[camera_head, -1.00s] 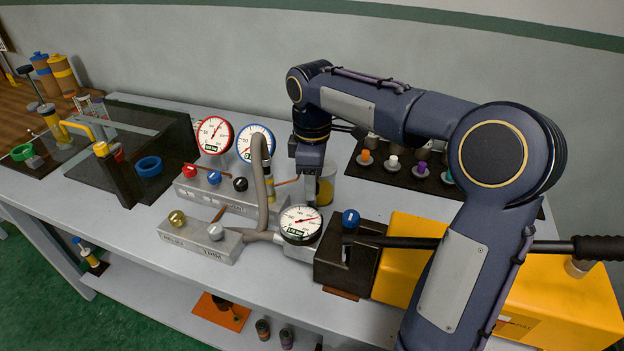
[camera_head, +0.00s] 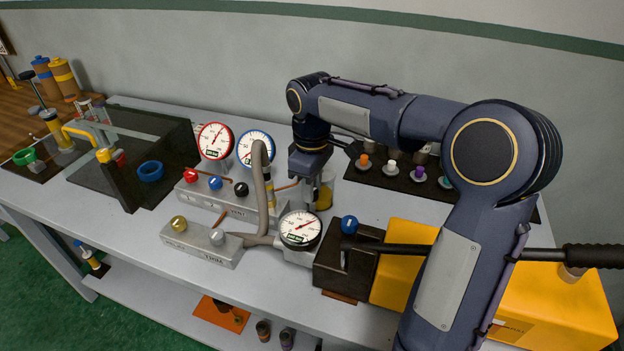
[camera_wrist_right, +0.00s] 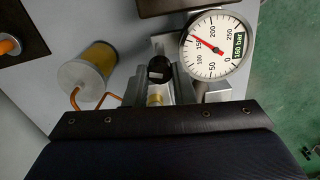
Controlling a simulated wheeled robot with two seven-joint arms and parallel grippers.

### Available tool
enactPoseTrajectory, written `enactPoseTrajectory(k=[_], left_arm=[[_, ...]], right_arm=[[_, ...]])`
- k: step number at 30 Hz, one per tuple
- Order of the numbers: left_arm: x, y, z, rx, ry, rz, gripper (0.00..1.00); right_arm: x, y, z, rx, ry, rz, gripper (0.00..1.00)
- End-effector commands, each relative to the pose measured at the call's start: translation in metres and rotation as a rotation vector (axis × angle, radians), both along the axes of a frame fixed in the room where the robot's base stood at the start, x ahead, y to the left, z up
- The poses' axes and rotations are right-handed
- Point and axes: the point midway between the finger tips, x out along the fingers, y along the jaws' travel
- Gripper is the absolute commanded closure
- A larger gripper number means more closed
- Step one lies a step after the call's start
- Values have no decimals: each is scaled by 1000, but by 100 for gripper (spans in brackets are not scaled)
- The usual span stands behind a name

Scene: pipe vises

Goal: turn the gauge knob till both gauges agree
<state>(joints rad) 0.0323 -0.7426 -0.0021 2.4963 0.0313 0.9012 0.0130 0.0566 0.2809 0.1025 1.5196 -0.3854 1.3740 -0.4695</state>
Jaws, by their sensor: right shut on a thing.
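My right gripper (camera_head: 312,205) points down just behind the black-rimmed white dial gauge (camera_head: 300,229) on the bench. In the right wrist view its fingers (camera_wrist_right: 160,85) are shut on a black knob (camera_wrist_right: 160,69) with a white mark, beside that gauge (camera_wrist_right: 217,46). The gauge's red needle points near 150. The knob is hidden in the head view. A red-rimmed gauge (camera_head: 215,141) and a blue-rimmed gauge (camera_head: 255,149) stand upright behind the valve block. Their readings are too small to tell exactly. My left gripper is not in view.
The valve block (camera_head: 212,207) carries red, blue and black knobs. A grey hose (camera_head: 261,185) arches in front of the blue-rimmed gauge. A dark vise block (camera_head: 340,268) with a long handle stands right of the dial gauge, and a yellow cup (camera_head: 325,193) stands behind my gripper.

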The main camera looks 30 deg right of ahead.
Motion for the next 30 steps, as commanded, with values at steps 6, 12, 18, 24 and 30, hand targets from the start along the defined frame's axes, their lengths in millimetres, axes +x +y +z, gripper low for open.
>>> enactPoseTrajectory(k=[6,12,18,24,30], left_arm=[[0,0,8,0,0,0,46],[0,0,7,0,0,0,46],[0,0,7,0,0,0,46],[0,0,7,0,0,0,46],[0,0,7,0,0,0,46]], right_arm=[[0,0,1,-1,0,-142,100],[0,0,0,-1,-2,-146,100],[0,0,0,-1,-2,-145,60],[0,0,0,0,-1,-144,55],[1,0,7,-1,-3,-144,55]])
